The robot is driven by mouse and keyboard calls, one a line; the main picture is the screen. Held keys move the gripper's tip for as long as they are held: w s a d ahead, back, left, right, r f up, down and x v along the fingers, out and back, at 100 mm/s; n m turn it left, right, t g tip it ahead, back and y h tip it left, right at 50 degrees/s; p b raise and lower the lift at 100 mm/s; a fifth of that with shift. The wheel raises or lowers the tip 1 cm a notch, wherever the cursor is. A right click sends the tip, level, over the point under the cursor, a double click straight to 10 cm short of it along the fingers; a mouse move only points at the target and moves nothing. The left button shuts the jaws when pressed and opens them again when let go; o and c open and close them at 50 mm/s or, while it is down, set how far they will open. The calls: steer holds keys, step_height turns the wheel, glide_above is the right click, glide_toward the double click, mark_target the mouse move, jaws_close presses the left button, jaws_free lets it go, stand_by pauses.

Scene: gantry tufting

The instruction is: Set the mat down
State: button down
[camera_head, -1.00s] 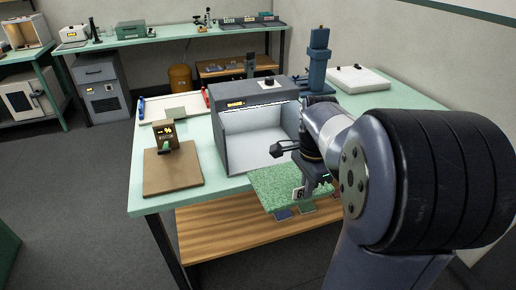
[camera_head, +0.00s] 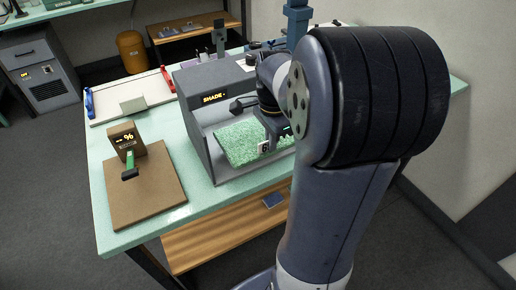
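The mat (camera_head: 240,143) is a green, tufted, flat piece with a small white tag marked with a dark character at its front edge. It shows in the open front of the grey shade box (camera_head: 196,124), which has a lit "SHADE" display. My gripper (camera_head: 268,142) is at the mat's right front edge, beside the tag. Its fingers are small and partly hidden by my arm, so I cannot tell whether they grip the mat. I also cannot tell whether the mat touches the box floor. My arm hides the box's right side.
A wooden lower shelf (camera_head: 215,238) holds a dark blue swatch.

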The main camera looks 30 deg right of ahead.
step_height(320, 180, down, 7)
steer(key=shift+f, duration=0.15)
stand_by(0.4)
steer(key=shift+f, duration=0.2)
steer(key=c, duration=1.6)
jaws_free()
steer(key=shift+c, duration=0.2)
step_height(320, 180, up, 12)
steer(key=shift+r, duration=0.25)
